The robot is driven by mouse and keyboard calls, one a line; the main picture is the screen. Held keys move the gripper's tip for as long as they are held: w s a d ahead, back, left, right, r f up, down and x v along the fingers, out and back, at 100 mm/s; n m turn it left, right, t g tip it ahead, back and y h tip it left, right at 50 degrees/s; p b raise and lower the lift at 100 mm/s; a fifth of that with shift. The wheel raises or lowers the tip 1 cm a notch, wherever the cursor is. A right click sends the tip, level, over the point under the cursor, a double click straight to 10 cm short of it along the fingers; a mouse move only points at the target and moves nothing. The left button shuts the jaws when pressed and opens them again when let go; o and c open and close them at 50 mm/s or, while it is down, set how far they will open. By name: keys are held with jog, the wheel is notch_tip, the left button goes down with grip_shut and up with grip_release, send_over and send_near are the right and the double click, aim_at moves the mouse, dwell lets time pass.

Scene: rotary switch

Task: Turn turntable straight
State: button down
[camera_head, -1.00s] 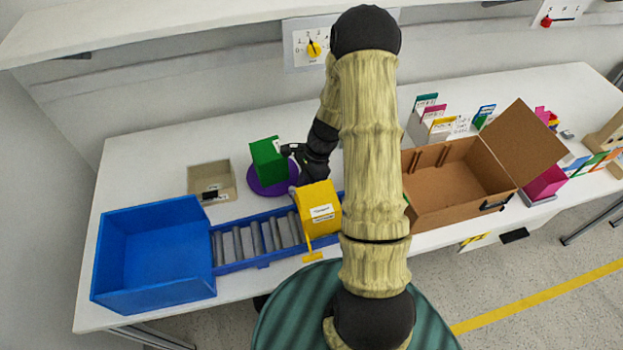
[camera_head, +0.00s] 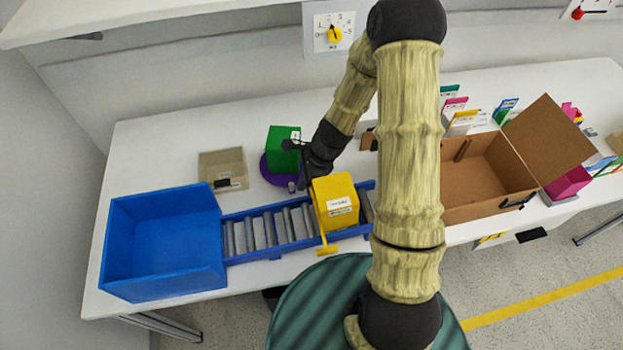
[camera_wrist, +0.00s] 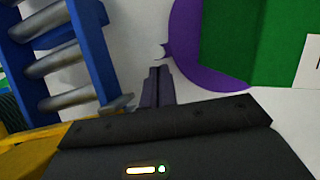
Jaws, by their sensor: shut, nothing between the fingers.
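The turntable is a round purple disc (camera_head: 272,172) on the white table, behind the roller conveyor. A green box (camera_head: 282,150) with a white label stands on it and hides part of the disc. In the wrist view the disc (camera_wrist: 186,58) has a small tab on its near-left edge, and the green box (camera_wrist: 245,45) shows at the upper right. My gripper (camera_head: 293,186) points down at the disc's front right edge. Its fingers (camera_wrist: 157,85) are shut and empty, with their tips close to the tab. I cannot tell whether they touch it.
A blue conveyor with rollers (camera_head: 270,232) runs in front, with a yellow box (camera_head: 336,200) on it and a blue bin (camera_head: 165,240) at its left end. A beige tray (camera_head: 224,168) lies left of the disc. An open cardboard box (camera_head: 485,180) stands to the right.

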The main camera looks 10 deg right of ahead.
jog(key=shift+r, duration=0.15)
dwell(0.5)
jog(key=shift+r+p, duration=0.25)
jog(key=shift+p, duration=0.1)
jog(key=p+v, duration=0.7)
jog(key=v, duration=0.2)
jog(key=shift+s+p, duration=0.3)
jog(key=shift+r, duration=0.1)
